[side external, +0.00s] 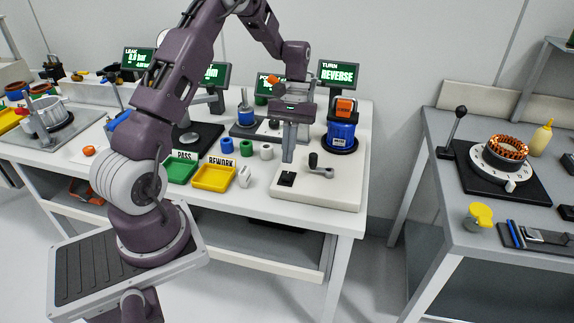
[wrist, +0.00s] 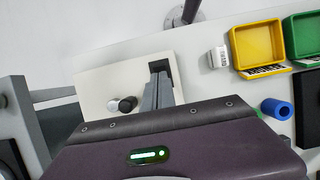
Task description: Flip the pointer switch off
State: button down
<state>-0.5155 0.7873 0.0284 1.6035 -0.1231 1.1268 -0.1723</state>
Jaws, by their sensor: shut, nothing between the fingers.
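A small black square fitting (side external: 286,180), which looks like the pointer switch, sits on a pale panel (side external: 335,192) at the table's front right. Its pointer's direction cannot be made out. In the wrist view the black fitting (wrist: 160,66) is partly covered by my fingers. My gripper (side external: 288,160) is shut and empty, pointing down just above the fitting; whether it touches cannot be told. The closed fingers also show in the wrist view (wrist: 158,88).
A crank with a black knob (side external: 314,160) stands on the panel, right of my fingers. A blue motor housing (side external: 341,136) is behind it. A yellow tray (side external: 214,178), a green tray (side external: 181,171) and a white block (side external: 244,177) are to the left. A screen (side external: 338,74) reads "TURN REVERSE".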

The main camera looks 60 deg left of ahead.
aim_at(286, 177)
jog(key=shift+x, duration=1.8)
